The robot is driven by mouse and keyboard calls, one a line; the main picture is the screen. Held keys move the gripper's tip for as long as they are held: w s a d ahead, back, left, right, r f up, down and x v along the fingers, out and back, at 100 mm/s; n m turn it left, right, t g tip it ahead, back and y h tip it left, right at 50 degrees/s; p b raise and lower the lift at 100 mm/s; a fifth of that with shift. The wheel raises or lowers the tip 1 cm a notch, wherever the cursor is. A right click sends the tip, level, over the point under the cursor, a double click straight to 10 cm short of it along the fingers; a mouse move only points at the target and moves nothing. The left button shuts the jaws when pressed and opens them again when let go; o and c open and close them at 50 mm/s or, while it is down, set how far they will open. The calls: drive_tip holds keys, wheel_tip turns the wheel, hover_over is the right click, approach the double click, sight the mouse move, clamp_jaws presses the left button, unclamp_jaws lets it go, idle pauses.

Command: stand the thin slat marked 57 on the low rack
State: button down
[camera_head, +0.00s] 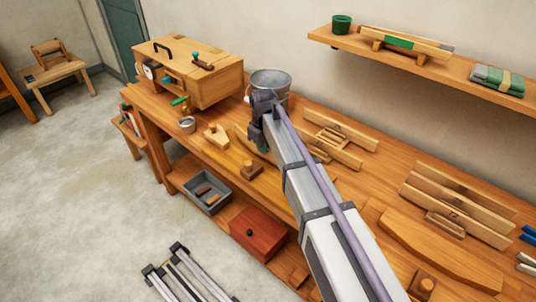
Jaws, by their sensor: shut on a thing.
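My gripper (261,146) is at the far end of my arm, over the middle of the workbench, in front of a metal bucket. It is small and dark here, and my arm hides much of it. It is shut on a thin wooden piece (243,138) that shows beside it only in part. I cannot read a 57 on this piece or on any other. Two low wooden racks with slats are on the bench: one (328,140) just right of my arm, another (453,208) farther right. I cannot tell which is the low rack meant.
The bucket (271,80) stands behind my gripper. A wooden cabinet (186,72) stands on the bench's left end. A curved board (438,248) lies at the right. A wall shelf (405,52) hangs above. A grey tray (207,190) and red box (252,233) are below.

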wheel_tip(320, 180, up, 10)
drive_tip(key=p, duration=0.9)
